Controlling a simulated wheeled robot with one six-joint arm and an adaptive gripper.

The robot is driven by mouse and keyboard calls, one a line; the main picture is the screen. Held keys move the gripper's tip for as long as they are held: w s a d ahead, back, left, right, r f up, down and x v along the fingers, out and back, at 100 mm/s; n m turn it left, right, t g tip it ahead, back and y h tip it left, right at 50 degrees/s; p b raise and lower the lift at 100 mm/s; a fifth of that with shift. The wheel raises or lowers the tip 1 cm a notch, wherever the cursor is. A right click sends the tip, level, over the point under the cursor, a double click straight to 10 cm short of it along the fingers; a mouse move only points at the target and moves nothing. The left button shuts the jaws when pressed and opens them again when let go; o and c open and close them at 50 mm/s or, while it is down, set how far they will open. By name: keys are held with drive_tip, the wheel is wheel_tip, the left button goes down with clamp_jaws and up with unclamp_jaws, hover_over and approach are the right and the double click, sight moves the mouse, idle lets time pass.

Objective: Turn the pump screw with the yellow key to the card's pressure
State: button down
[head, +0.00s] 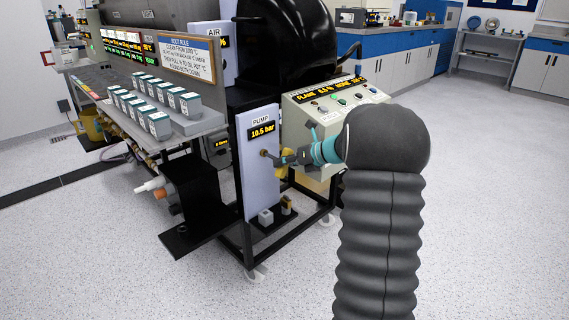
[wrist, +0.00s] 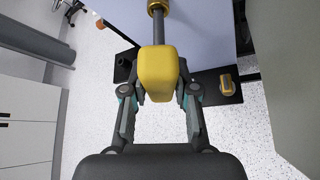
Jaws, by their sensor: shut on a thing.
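My gripper (head: 297,158) is shut on the yellow key in front of the pump panel (head: 259,190). In the wrist view the yellow key (wrist: 158,75) has its block-shaped handle between the fingers of my gripper (wrist: 160,90). Its grey shaft runs up to a brass-coloured fitting at the pump screw (wrist: 157,7). The shaft appears in line with the screw; whether the tip is seated is hidden. The pump display (head: 262,131) reads 10.5 bar. A notice board (head: 187,57) stands above the bench; its small text is not clearly legible, and I cannot make out a pressure on it.
A control box (head: 335,110) with a lit display and buttons stands close behind my gripper. Several small boxes (head: 156,122) line the bench. Floor at right is clear.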

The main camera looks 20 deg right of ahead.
idle(0.3)
drive_tip(key=shift+m+y, duration=0.3)
drive_tip(key=shift+y, duration=0.1)
drive_tip(key=shift+r, duration=0.15)
drive_tip(key=shift+d, duration=0.1)
drive_tip(key=shift+h, duration=0.3)
drive_tip(key=shift+s+d, duration=0.15)
drive_tip(key=shift+s, duration=0.3)
drive_tip(key=shift+s+d, duration=0.15)
drive_tip(key=shift+s, duration=0.15)
drive_tip(key=shift+s, duration=0.5)
drive_tip(key=shift+s+d, duration=0.15)
drive_tip(key=shift+s, duration=0.05)
